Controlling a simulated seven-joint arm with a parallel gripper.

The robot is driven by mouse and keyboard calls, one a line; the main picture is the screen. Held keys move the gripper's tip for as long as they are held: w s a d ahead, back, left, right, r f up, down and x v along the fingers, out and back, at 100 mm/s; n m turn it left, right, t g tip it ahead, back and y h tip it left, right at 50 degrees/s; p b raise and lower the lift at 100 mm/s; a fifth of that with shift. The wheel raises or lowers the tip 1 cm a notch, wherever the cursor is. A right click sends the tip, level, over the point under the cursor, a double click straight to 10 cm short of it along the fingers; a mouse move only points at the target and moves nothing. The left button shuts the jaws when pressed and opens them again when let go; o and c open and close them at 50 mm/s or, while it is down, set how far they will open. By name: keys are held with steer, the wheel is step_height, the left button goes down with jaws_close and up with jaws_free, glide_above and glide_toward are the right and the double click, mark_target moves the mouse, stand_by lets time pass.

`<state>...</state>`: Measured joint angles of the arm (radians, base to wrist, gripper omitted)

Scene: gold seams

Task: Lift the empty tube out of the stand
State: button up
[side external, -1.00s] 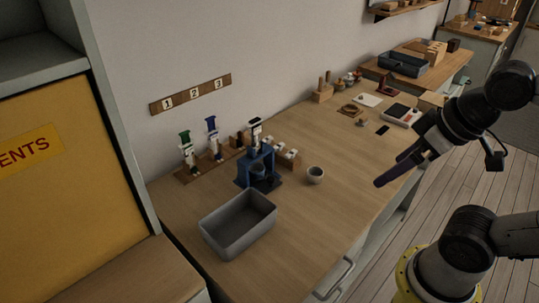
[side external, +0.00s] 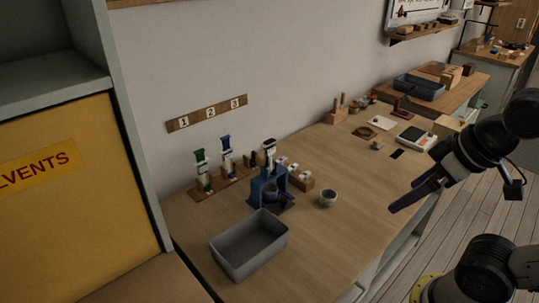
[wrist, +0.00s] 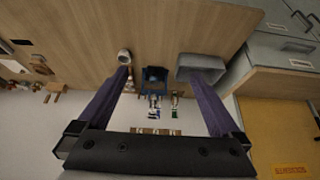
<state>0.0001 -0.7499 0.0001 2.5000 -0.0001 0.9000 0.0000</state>
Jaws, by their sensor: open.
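A blue stand (side external: 262,189) is on the bench with a white tube with a dark top (side external: 270,152) upright in it. Two more tubes, one with a green top (side external: 201,170) and one with a blue top (side external: 226,156), stand in a wooden rack (side external: 215,190) to its left. I cannot tell from the pictures which tube is empty. My gripper (side external: 402,203) is open and empty, above the right side of the bench, well apart from the stand. In the wrist view the blue stand (wrist: 154,76) shows between my purple fingers, farther off.
A grey bin (side external: 249,245) is in front of the stand. A small grey cup (side external: 328,198) is to its right, and a wooden block with white pieces (side external: 301,179) is beside it. A scale (side external: 415,138) is farther back. The bench's front right is clear.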

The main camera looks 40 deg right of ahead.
steer(key=c, duration=0.4)
stand_by(0.3)
